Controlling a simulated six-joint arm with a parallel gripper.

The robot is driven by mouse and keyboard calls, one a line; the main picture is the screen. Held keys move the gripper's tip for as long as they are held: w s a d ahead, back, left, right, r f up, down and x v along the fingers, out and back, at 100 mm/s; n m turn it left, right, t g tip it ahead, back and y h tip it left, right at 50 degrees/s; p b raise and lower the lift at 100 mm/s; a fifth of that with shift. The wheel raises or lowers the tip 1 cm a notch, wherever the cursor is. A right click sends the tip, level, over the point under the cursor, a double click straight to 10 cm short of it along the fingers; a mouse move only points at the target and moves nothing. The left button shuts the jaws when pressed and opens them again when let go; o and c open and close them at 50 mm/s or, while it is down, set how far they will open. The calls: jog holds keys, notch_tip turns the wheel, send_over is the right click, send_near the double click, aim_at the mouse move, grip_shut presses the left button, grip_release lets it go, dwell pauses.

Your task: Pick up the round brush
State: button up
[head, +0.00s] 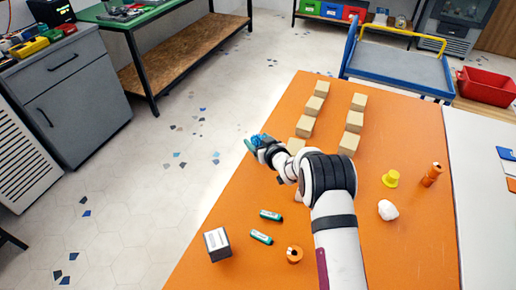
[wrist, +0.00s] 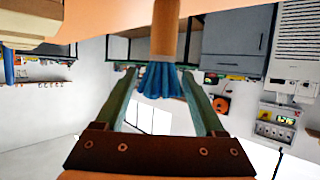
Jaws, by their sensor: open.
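The round brush has blue bristles (wrist: 158,82) and a wooden handle (wrist: 165,32). In the wrist view its bristle end lies between the fingertips of my gripper (wrist: 159,74), with a gap on each side at the bristles. The handle runs out of the top of that picture, by the orange table. My gripper has two green fingers and is open. In the head view my gripper (head: 255,144) is over the table's left edge, with a bit of the blue bristles (head: 263,139) showing. My arm hides the rest of the brush there.
The orange table (head: 225,195) holds two rows of tan blocks (head: 355,121), a dark box (head: 217,243), two green-and-white cylinders (head: 270,215), an orange ring (head: 294,254), a yellow piece (head: 391,179), an orange bottle (head: 432,174) and a white lump (head: 388,210). Open floor lies left.

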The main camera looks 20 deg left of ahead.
grip_shut()
dwell(0.3)
jog(key=shift+r, duration=0.15)
